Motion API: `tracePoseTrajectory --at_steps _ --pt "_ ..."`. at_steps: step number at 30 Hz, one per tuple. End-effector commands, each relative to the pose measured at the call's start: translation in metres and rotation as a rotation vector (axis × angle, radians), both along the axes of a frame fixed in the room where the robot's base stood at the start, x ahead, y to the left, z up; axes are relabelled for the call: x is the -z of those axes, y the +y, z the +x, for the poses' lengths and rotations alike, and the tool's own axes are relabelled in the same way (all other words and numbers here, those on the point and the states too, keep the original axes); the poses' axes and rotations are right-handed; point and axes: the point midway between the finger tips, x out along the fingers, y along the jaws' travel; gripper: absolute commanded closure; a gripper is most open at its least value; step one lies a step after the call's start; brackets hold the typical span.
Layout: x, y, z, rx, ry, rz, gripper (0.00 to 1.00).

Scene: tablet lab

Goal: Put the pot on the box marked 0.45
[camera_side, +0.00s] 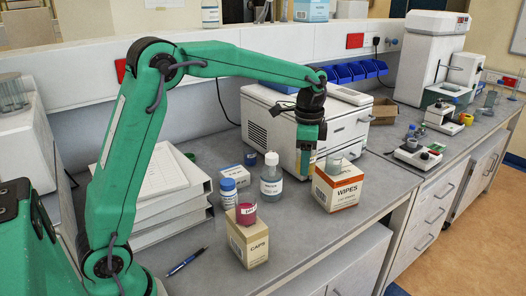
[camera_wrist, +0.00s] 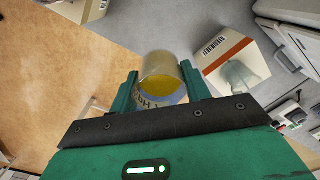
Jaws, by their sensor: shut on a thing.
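My gripper (camera_side: 306,168) points down in the side view, over the bench between the bottle and the WIPES box. In the wrist view my gripper (camera_wrist: 159,74) is shut on a clear pot (camera_wrist: 162,84) with yellow showing inside and a printed label. I cannot make the held pot out in the side view; the fingers seem to hide it. A small white-and-blue box (camera_side: 232,176) stands left of the gripper, its print too small to read. A small dark pot (camera_side: 250,158) shows at its far side. I cannot read 0.45 on any box.
The WIPES box (camera_side: 337,190) bears a clear pot (camera_side: 334,162). The CAPS box (camera_side: 246,244) bears a magenta pot (camera_side: 246,213). A bottle (camera_side: 271,180) and a blue-capped jar (camera_side: 228,195) stand between. A white machine (camera_side: 275,125) is behind. The front bench is mostly clear.

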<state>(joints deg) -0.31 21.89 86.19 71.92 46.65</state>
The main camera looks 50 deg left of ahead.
Motion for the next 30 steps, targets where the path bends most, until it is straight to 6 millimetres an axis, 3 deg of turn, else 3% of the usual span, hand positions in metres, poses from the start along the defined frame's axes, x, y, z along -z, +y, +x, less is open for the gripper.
tracePoseTrajectory --at_steps 10,21,30 --pt "-0.001 0.115 0.014 -0.016 0.000 0.000 0.76" --pt "0.000 0.239 -0.003 -0.025 0.000 0.000 0.76" --pt "0.002 0.303 -0.025 -0.026 0.001 -0.001 0.76"
